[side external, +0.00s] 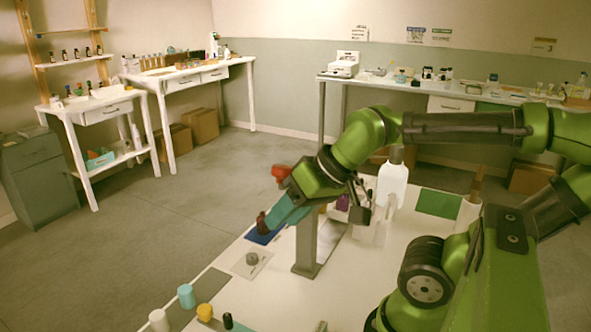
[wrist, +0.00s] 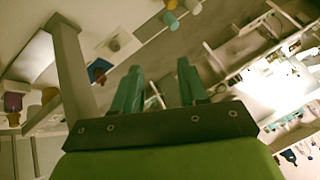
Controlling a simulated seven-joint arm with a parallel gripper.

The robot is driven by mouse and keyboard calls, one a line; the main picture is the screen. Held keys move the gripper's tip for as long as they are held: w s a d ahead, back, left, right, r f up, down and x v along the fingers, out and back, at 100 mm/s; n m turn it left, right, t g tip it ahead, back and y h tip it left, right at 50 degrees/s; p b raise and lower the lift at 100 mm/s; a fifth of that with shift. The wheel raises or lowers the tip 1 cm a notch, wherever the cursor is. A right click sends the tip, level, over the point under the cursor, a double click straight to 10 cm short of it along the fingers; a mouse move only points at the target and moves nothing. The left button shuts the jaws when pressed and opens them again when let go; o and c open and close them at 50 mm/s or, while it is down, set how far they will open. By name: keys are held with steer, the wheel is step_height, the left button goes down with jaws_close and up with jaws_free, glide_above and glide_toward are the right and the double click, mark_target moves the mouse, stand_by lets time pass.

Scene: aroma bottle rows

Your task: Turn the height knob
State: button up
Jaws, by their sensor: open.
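A grey upright post (side external: 307,240) on a flat foot stands on the white table; it also shows at the left of the wrist view (wrist: 70,65). A red knob-like part (side external: 281,172) shows beside my wrist in the side view; I cannot tell whether it is the height knob or what it is fixed to. My gripper (wrist: 157,78) has two teal fingers, spread apart with nothing visible between them. In the side view the fingers (side external: 284,212) slant down left, close to the post. My wrist hides the post's upper part.
A grey knob-shaped piece (side external: 252,258) sits on a pale square. A teal bottle (side external: 186,296) and yellow piece (side external: 205,312) stand in front. A white bottle (side external: 392,184) stands behind the post.

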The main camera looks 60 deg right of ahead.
steer(key=shift+o, duration=1.3)
steer(key=shift+a, duration=0.1)
steer(key=shift+o, duration=0.2)
steer(key=w+a+r+m+g+y, duration=0.1)
steer(key=w+a+r+m+g, duration=0.1)
steer(key=w+a+m+g, duration=0.2)
steer(key=w+a, duration=0.2)
steer(key=a, duration=0.2)
steer(key=shift+w+a+r, duration=0.2)
steer(key=shift+w+r, duration=0.1)
steer(key=m+g+h, duration=0.3)
steer(key=m, duration=0.9)
glide_above(252, 256)
step_height(252, 256, down, 10)
step_height(252, 256, down, 16)
steer(key=shift+f, duration=0.2)
steer(key=c, duration=1)
